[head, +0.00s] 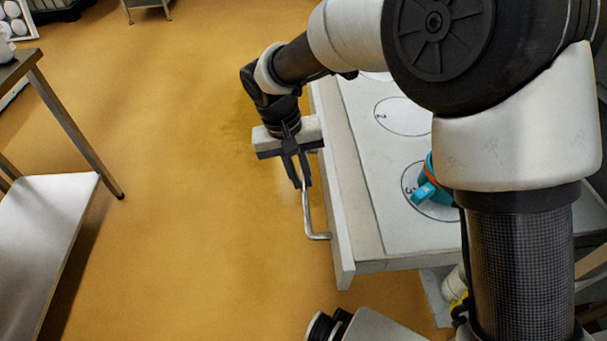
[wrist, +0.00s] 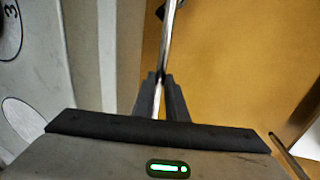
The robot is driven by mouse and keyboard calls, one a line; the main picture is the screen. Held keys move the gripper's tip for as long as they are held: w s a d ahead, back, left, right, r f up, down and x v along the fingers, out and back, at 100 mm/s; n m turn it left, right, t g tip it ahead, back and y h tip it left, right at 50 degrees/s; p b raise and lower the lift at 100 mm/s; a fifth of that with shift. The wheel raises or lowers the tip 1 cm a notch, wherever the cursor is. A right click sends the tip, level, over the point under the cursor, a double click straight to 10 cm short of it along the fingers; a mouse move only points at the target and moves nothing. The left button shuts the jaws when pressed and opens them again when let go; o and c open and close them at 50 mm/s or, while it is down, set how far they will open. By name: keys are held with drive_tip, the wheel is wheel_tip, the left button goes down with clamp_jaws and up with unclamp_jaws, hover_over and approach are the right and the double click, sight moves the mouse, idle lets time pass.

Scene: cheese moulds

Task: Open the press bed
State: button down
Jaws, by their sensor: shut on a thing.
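The press bed (head: 375,175) is a pale, drawer-like slab with numbered circles on its top, lying right of centre in the head view. A bent metal handle (head: 308,218) runs along its left-facing front. The handle also shows in the wrist view (wrist: 171,38). My gripper (head: 301,181) is shut on the handle, with the bar between its two dark fingers in the wrist view (wrist: 162,82). A teal and orange cup-like thing (head: 427,188) stands on the circle marked 3, partly hidden by my arm. My arm also hides the bed's right side.
A metal table with a lower shelf (head: 55,215) stands at the left. Clear yellow-brown floor (head: 210,190) lies between it and the bed's front. A rack with white round things (head: 15,20) and a dark crate (head: 58,8) are at the far left.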

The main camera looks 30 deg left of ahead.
drive_tip(key=shift+s, duration=0.1)
drive_tip(key=c, duration=1.8)
unclamp_jaws()
drive_tip(key=shift+o, duration=0.2)
wheel_tip(320, 180, up, 17)
drive_tip(key=s+a+p, duration=0.2)
drive_tip(key=p, duration=0.2)
drive_tip(key=shift+a, duration=0.4)
